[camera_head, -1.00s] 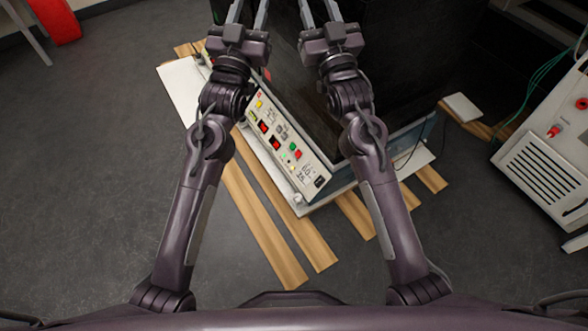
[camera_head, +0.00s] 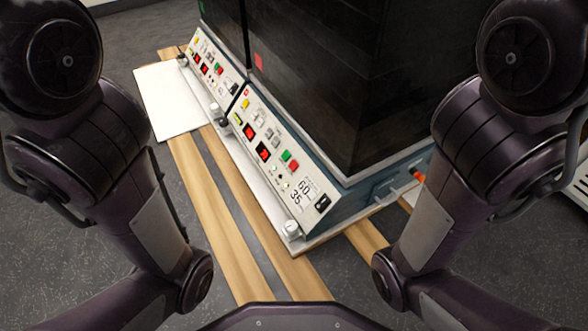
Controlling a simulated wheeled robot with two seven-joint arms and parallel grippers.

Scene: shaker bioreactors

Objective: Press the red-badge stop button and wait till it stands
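The nearer shaker's dark hood carries a red badge (camera_head: 259,61). Its sloped control panel (camera_head: 272,172) faces me, with lit red displays (camera_head: 263,152), a green button (camera_head: 286,155) and a red button (camera_head: 294,164) beside it. Large figures that look like 60 and 35 are printed at the panel's lower end. A second shaker panel (camera_head: 213,72) stands farther left, with a green badge (camera_head: 203,8) on its hood. My two arms rise at the left and right edges. Both grippers are outside the picture. Whether the platform moves inside the dark hood cannot be seen.
The shakers stand on a white base over wooden planks (camera_head: 210,215). A white board (camera_head: 172,102) lies at the left. A knob (camera_head: 292,230) sits at the base's near corner. An orange-tipped fitting (camera_head: 418,177) sticks out at the right. Space before the panel is free.

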